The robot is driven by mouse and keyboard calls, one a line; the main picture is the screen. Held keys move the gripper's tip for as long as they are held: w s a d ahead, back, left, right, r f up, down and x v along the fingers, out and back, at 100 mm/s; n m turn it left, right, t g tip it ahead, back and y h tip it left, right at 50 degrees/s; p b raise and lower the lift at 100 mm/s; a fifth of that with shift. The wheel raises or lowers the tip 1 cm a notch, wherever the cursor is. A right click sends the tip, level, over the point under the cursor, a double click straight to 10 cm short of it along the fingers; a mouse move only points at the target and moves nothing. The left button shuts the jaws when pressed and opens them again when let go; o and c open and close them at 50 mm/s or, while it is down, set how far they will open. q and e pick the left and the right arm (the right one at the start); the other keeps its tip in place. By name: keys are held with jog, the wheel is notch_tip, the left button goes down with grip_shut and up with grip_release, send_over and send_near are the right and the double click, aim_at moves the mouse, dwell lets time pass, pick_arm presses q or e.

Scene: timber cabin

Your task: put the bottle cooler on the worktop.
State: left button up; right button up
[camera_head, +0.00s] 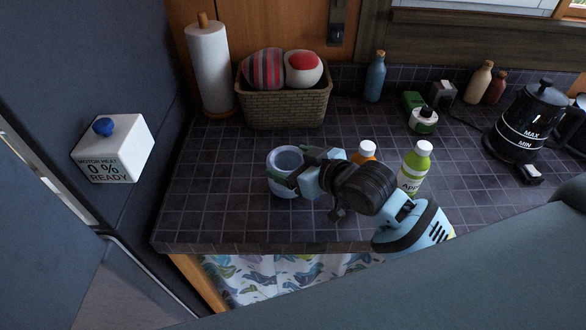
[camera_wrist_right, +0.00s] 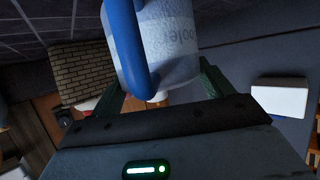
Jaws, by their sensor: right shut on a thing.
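The bottle cooler (camera_head: 277,186) is a pale grey-blue, open-topped cylinder. It appears upright over the left-middle part of the dark tiled worktop (camera_head: 215,215); I cannot tell whether its base touches the tiles. My right gripper (camera_head: 298,176) reaches in from the right and is shut on its side. In the right wrist view the cooler (camera_wrist_right: 180,45) is between the green fingers, with faint lettering on its wall and a thick blue curved bar (camera_wrist_right: 127,45) in front of it. My left gripper is not in view.
A wicker basket (camera_head: 288,107) with two round cushions and a paper roll (camera_head: 209,68) stand behind. A black kettle (camera_head: 528,122) is far right. The worktop's front left is clear.

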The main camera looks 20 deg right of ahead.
jog(key=shift+f, duration=1.1)
jog(key=o, duration=1.2)
jog(key=shift+f, duration=0.15)
jog(key=shift+c, duration=0.2)
jog(key=v, duration=1.2)
